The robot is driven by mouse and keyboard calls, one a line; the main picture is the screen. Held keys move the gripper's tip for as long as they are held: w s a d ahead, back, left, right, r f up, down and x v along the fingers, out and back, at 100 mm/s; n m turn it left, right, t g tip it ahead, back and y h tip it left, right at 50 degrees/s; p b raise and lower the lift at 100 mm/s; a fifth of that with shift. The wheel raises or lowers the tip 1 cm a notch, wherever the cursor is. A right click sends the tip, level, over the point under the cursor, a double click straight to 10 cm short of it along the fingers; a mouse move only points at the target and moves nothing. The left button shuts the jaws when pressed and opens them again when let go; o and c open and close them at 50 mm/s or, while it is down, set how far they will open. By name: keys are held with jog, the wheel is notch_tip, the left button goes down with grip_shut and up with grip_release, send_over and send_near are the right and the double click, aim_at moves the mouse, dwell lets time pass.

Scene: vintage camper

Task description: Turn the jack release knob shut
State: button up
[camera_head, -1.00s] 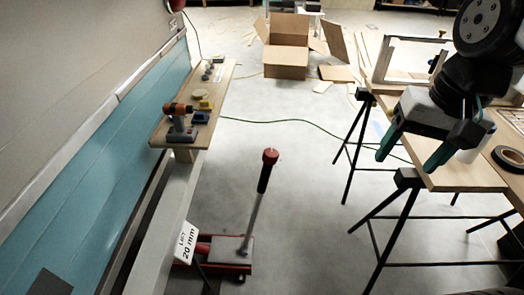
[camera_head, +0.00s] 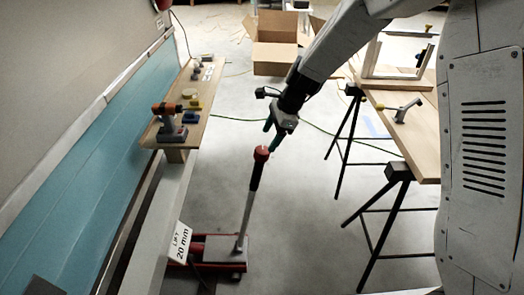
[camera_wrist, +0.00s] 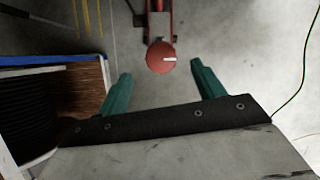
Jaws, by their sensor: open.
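A red floor jack (camera_head: 225,268) stands on the floor beside a pale beam. Its handle (camera_head: 245,213) rises with a slight lean to the right and has a dark grip near the top. A red round knob (camera_head: 261,153) caps the handle. In the wrist view the knob (camera_wrist: 160,57) shows from above, with a white mark from its middle toward the right. My gripper (camera_head: 271,134) is just above the knob, with teal fingers open and empty. In the wrist view the knob lies roughly centred beyond the open fingertips (camera_wrist: 160,73), with no visible contact.
A white sign (camera_head: 181,243) reading "LIFT 20 mm" is by the jack. A wooden shelf (camera_head: 200,117) with an orange drill (camera_head: 168,120) runs along the left wall. A wooden table (camera_head: 415,135) on black trestles is at right. Floor between them is mostly clear, crossed by a green cable.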

aim_at(262, 150)
jog(key=x, duration=0.7)
jog(key=shift+f, duration=0.2)
jog(key=c, duration=1)
